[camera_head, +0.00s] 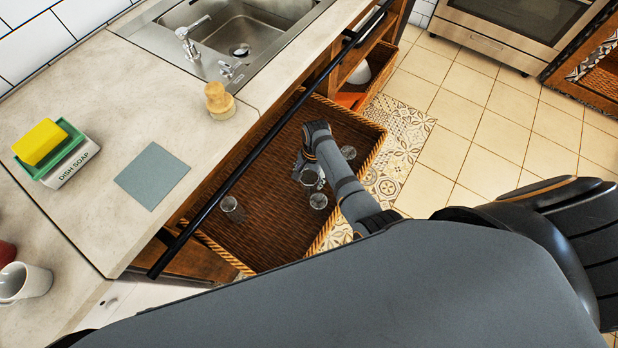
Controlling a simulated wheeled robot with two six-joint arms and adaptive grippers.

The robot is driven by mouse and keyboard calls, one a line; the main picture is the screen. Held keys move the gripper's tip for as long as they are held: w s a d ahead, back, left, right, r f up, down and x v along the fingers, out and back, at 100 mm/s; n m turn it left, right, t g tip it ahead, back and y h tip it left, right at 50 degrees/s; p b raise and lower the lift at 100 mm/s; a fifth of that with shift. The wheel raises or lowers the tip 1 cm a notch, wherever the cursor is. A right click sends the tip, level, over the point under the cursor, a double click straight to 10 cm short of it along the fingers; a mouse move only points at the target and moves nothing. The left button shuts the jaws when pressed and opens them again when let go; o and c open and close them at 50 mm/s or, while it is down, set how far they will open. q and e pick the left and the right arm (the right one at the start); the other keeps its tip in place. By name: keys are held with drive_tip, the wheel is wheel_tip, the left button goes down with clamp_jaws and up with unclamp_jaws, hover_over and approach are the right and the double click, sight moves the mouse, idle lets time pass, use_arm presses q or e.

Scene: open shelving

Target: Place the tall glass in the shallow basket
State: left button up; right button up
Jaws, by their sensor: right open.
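A wide woven basket (272,235) sits below the counter edge with several clear glasses in it. One glass (310,178) is just below my right gripper (301,172). Another glass (318,201) is close by, one (348,152) is beyond my arm on the right, and one (232,207) is near the basket's left side. I cannot tell from this steep angle which one is the tall glass. My right gripper is open and points down inside the basket; whether it touches the glass below it is unclear. My left gripper is out of view.
A black rail (250,160) runs along the counter front, beside the basket. The counter holds a brush (219,100), a soap holder with sponge (48,148), a grey mat (152,176) and a mug (22,283). Tiled floor (470,140) lies open to the right.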

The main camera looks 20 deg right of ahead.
wheel_tip(320, 180, up, 11)
drive_tip(key=w+d+p, duration=0.1)
drive_tip(key=p, duration=0.1)
drive_tip(key=shift+d, duration=0.15)
drive_tip(key=shift+f, duration=0.1)
